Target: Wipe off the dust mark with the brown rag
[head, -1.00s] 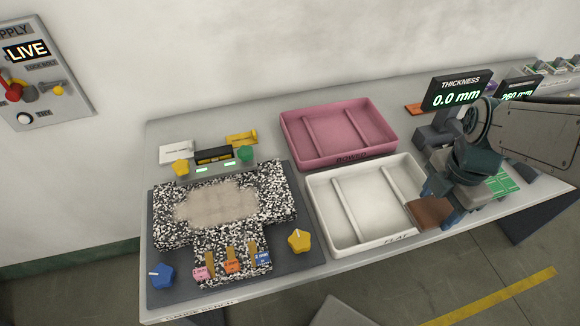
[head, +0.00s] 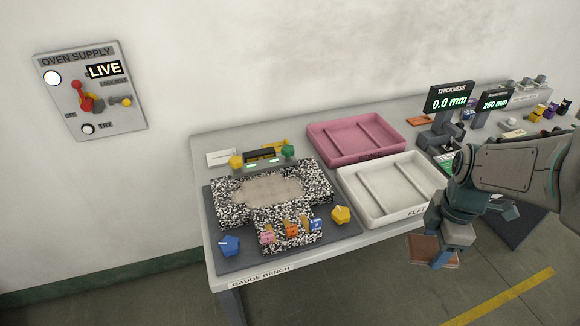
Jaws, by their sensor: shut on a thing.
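The dust mark (head: 268,190) is a pale beige patch on the black-and-white speckled T-shaped block (head: 312,176), at the left part of the bench. My gripper (head: 440,258) is at the right of the head view, in front of the bench edge and well apart from the dust mark. It is shut on the brown rag (head: 424,248), a flat brown piece that hangs low at the fingers. My fingers and wrist hide part of the rag.
A white tray (head: 388,217) and a pink tray (head: 312,133) stand right of the block. Yellow (head: 342,214) and blue (head: 230,246) knobs flank its front, with small tagged pieces (head: 291,230) between. A thickness display (head: 450,99) stands behind my arm. Floor in front is open.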

